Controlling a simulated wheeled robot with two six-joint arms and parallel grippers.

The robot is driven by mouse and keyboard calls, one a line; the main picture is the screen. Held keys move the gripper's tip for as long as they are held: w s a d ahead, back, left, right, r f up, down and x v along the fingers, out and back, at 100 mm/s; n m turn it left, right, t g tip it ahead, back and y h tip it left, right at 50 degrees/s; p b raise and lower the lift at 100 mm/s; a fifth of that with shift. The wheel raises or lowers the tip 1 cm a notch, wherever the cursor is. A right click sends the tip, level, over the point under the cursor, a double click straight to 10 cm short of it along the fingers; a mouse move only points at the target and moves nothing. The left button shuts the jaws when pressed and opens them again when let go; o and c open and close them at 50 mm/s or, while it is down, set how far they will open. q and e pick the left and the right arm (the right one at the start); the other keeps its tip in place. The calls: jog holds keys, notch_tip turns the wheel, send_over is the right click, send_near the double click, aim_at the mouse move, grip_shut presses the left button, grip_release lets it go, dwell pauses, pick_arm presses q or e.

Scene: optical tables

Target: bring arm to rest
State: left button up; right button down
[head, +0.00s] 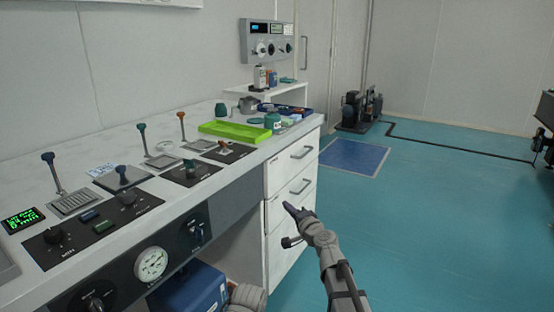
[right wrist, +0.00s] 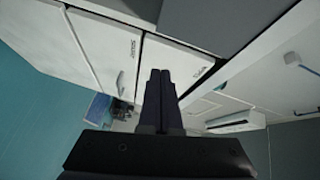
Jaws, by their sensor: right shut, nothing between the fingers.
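My right gripper (head: 290,209) reaches up from the bottom of the head view, in front of the white drawer cabinet (head: 281,236). It is shut and empty, with its fingers together. In the right wrist view the two dark fingers (right wrist: 160,88) lie side by side, and the white drawer fronts (right wrist: 188,65) show beyond them. I see no contact with the cabinet, though the exact gap is hard to judge. My left gripper is not in view.
A workbench with a control panel (head: 85,231), levers, a gauge (head: 151,263) and a green tray (head: 234,131) runs along the left. A blue box (head: 190,292) sits under it. Teal floor (head: 440,220) with a blue mat (head: 353,157) is open at the right.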

jog(key=s+a+f+n+g, duration=0.1)
jog(key=s+f+n+g, duration=0.8)
jog(key=s+f, duration=0.65)
jog(key=s+d+f+n+g+h, duration=0.1)
jog(key=s+d+f+g+h, duration=0.15)
jog(key=s+d, duration=0.4)
jog(key=s+d+f+n+g+h, duration=0.15)
jog(key=s+d+g+h, duration=0.25)
jog(key=s, duration=0.5)
jog(key=s+a+n+h, duration=0.1)
jog(key=s+a+n, duration=0.4)
jog(key=a, duration=0.6)
notch_tip(320, 180, up, 38)
jog(key=m+p, duration=0.1)
jog(key=p, duration=3.7)
jog(key=shift+s+m, duration=0.35)
jog(key=shift+g, duration=0.25)
